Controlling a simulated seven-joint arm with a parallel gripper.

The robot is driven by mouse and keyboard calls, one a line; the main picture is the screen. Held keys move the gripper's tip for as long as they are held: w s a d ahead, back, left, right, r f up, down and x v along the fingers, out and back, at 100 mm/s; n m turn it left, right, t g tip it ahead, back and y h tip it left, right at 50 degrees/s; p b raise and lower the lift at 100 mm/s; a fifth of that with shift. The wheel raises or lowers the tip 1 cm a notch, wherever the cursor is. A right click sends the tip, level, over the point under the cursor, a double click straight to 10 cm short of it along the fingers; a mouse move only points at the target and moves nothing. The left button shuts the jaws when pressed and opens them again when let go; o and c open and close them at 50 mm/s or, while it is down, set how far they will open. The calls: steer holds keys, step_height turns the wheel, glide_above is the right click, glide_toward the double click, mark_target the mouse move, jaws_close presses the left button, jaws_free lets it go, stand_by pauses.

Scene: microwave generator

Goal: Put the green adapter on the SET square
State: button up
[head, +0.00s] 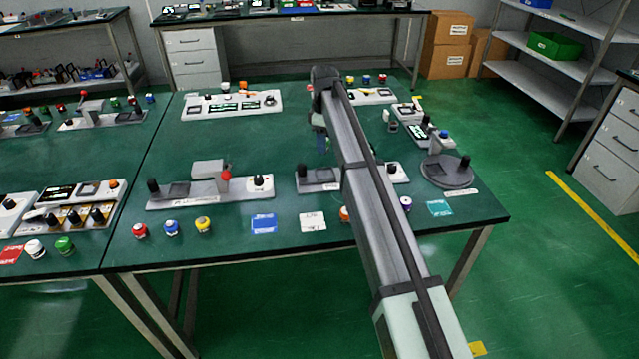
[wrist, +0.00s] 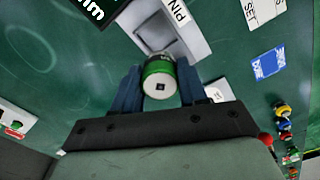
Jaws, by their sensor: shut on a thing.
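The green adapter (wrist: 160,78) is a short cylinder with a green band and a pale end face with a small dark square. My gripper (wrist: 158,88) is shut on it, with a blue finger on each side. In the head view my gripper (head: 322,143) is over the table behind the middle grey fixture, and I cannot make out the adapter there. The SET square is a white card (wrist: 264,10) lettered SET at the wrist view's top right. It appears to be the white card (head: 312,222) near the table's front edge, apart from the adapter.
A blue card (head: 264,223) lies beside the white one; red, blue and yellow knobs (head: 171,228) stand further left. A grey fixture (head: 318,180) stands behind the cards, partly hidden by my arm. A longer fixture (head: 200,190) is left of it. The table's centre left is clear.

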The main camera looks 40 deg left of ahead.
steer(key=s+d+f, duration=0.1)
steer(key=s+d, duration=0.3)
steer(key=s, duration=0.5)
steer(key=s+d+f, duration=0.1)
steer(key=s+d, duration=0.4)
steer(key=s, duration=0.4)
steer(key=shift+w+a+f, duration=0.1)
steer(key=shift+w+f, duration=0.05)
steer(key=shift+f, duration=2.2)
steer(key=shift+w+a+f, duration=0.1)
steer(key=shift+w+f, duration=0.05)
steer(key=shift+f, duration=2.15)
steer(key=shift+f, duration=0.15)
steer(key=o, duration=1.3)
steer(key=shift+c, duration=0.2)
step_height(320, 180, up, 12)
steer(key=shift+r, duration=0.2)
